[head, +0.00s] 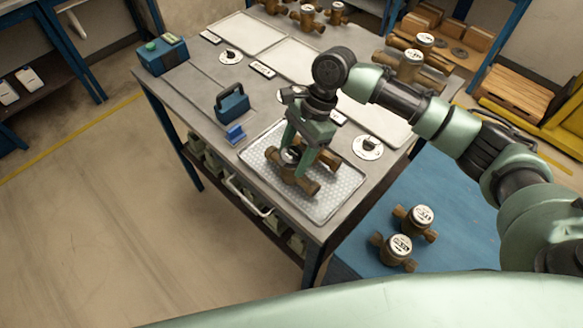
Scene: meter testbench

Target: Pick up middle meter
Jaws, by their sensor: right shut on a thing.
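My right gripper (303,157) points down over the perforated metal tray (340,195) at the near end of the bench. It is shut on a brass meter (303,184), whose pipe ends stick out on both sides of the fingers. The fingers cover much of its middle and dial. I cannot tell whether this meter rests on the tray or is slightly lifted. My left gripper is not in view.
The grey bench (200,95) also holds a blue toolbox (232,103), a small blue block (235,133) and a round gauge (367,147). Two meters stand on a blue surface (345,245) at lower right. More brass meters (411,66) stand along the bench's far right side.

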